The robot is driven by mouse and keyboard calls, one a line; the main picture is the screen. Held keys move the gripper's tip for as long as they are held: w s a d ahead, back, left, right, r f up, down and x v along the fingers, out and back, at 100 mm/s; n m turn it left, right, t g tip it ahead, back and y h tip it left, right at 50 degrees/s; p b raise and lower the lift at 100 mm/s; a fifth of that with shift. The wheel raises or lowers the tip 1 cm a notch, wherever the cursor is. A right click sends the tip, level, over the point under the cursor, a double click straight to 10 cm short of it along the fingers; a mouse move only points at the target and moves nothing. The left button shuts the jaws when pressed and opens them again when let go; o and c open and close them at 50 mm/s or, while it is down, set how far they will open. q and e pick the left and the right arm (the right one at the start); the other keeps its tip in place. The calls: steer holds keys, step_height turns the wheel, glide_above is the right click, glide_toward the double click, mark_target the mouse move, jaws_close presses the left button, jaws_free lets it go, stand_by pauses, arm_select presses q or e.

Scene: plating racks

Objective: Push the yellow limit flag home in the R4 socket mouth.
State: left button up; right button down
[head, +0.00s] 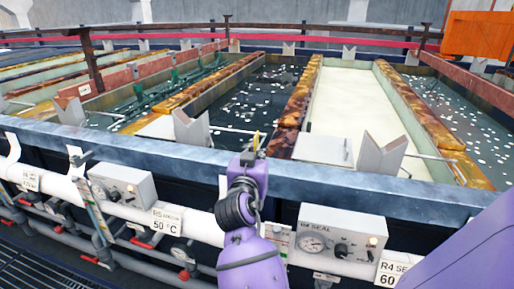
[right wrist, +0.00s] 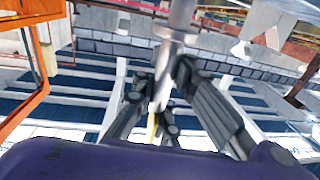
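My right gripper (head: 249,158) is in the middle of the head view, at the front rim of the tanks. It is shut on the yellow limit flag (head: 256,141), a thin yellow piece that sticks up at the fingertips. In the right wrist view a sliver of yellow (right wrist: 152,131) shows between the dark fingers, beside a pale grey bar (right wrist: 172,45). The fingers hide most of the flag. The R4 seal box (head: 340,240) and its R4 label (head: 392,272) are at lower right. I cannot make out the R4 socket mouth. My left gripper is not in view.
The blue-grey tank rim (head: 330,181) runs across the front. An R5 control box (head: 122,186) and white pipes (head: 55,183) are at left. An orange block (head: 478,35) is at upper right.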

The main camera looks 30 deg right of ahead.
steer(key=shift+w+d+r+m+g+h, duration=0.5)
steer(key=shift+w+d+m+h, duration=0.1)
steer(key=shift+d, duration=0.15)
arm_select(q)
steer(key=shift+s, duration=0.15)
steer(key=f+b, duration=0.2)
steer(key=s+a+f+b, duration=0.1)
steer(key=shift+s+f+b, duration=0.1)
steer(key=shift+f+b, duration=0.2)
steer(key=shift+b, duration=0.1)
arm_select(e)
step_height(320, 180, down, 6)
steer(key=shift+r, duration=0.1)
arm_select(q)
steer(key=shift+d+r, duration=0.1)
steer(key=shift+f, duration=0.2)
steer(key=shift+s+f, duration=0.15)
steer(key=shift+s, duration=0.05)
